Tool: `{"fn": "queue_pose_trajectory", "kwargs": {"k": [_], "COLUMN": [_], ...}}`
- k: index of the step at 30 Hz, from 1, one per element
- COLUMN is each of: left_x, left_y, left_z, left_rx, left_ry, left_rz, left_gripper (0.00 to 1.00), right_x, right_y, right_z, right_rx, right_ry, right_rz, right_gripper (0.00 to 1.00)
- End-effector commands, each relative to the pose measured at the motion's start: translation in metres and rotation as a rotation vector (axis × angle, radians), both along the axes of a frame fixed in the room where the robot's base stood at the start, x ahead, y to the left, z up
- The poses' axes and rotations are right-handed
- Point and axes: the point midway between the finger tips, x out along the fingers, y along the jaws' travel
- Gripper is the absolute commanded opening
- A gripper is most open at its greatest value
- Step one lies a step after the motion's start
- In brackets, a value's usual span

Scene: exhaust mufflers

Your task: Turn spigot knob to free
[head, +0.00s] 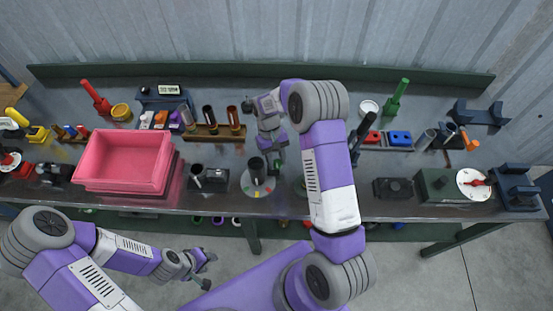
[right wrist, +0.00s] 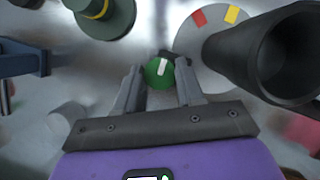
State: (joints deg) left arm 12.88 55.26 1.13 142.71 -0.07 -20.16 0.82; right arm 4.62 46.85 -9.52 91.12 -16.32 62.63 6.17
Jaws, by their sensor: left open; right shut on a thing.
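In the right wrist view a round green knob (right wrist: 159,72) with a white pointer line sits between the fingertips of my right gripper (right wrist: 161,88), which is shut on it. The white line stands nearly upright in that view. A pale dial plate with red and yellow marks (right wrist: 229,16) lies just beyond, with a dark upright tube (right wrist: 285,55) on it. In the head view the dial plate (head: 257,193) and tube (head: 256,170) are at the bench's front middle, beside my right gripper (head: 278,166). My left gripper (head: 205,270) is open and empty, in front of the bench.
A pink bin (head: 125,160) stands on the left of the bench. A black block with a small tube (head: 209,180) is left of the dial. A rack of tubes (head: 215,131) stands behind. A green stepped piece (right wrist: 104,14) is near my right gripper.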

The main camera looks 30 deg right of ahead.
Motion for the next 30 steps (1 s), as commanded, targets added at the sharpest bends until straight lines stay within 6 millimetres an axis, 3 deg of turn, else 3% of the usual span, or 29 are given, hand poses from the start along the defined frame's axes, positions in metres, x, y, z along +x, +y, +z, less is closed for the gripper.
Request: {"fn": "queue_pose_trajectory", "kwargs": {"k": [14,15,19,30], "left_x": [0.0000,0.0000,0.0000,0.0000], "left_y": [0.0000,0.0000,0.0000,0.0000], "left_z": [-0.0001,-0.0001,-0.0001,-0.0001], "left_rx": [0.000,0.000,0.000,0.000], "left_ry": [0.000,0.000,0.000,0.000], "left_rz": [0.000,0.000,0.000,0.000], "left_gripper": [0.43,0.43,0.43,0.43], "right_x": [0.0009,0.0009,0.0007,0.0027], "right_y": [-0.0001,-0.0001,0.0000,-0.0001], "right_z": [0.0006,0.0006,0.0005,0.0049], "right_rx": [0.000,0.000,0.000,0.000], "right_ry": [-0.003,-0.003,-0.003,-0.003], "right_rz": [0.015,0.015,0.014,0.013], "right_gripper": [0.07,0.41,0.61,0.63]}}
